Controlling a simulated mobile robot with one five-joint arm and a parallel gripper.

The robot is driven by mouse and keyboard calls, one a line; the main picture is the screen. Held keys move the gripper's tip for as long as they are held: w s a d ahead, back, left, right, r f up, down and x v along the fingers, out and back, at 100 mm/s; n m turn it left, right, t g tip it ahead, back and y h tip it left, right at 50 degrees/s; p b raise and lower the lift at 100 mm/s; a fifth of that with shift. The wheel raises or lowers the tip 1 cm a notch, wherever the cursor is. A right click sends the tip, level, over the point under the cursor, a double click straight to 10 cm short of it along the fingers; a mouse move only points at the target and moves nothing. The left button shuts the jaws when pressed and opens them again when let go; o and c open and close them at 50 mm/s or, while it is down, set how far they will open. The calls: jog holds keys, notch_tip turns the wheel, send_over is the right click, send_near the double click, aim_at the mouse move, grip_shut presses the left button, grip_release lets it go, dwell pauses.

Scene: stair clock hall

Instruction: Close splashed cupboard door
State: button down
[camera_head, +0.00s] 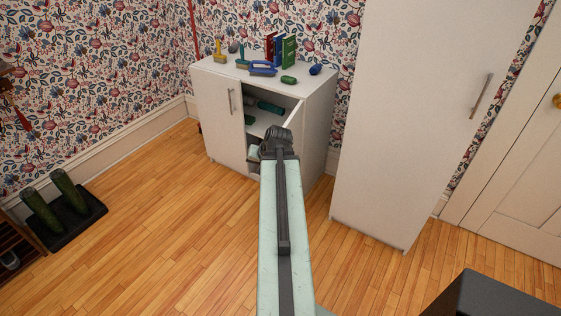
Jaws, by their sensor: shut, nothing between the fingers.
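A low white cupboard (318,112) stands against the papered wall. Its left door (218,112) is shut and has a metal bar handle. Its right door (294,114) stands open, swung out toward me and seen almost edge-on; my arm hides its lower part and handle. I cannot make out any splashes on it. My gripper (277,138) is the dark end of my arm, in front of the opening by the open door. It looks shut and empty; its fingertips are hard to see, and I cannot tell whether it touches the door.
Brushes, books (289,50) and small items stand on the cupboard top. A teal item (268,107) lies inside. A tall white cabinet (392,120) stands close on the right. Green boots (68,190) sit on a black tray at left. The wooden floor (165,220) between is clear.

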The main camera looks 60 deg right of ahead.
jog(key=s+d+r+m+h, duration=0.2)
jog(key=s+d+m, duration=0.1)
jog(key=s+d, duration=0.6)
jog(key=w+b+x, duration=0.1)
jog(key=b+x, duration=0.6)
jog(key=x, duration=0.3)
jog(key=shift+a+r+t+b, duration=0.25)
jog(key=shift+t+b, duration=0.05)
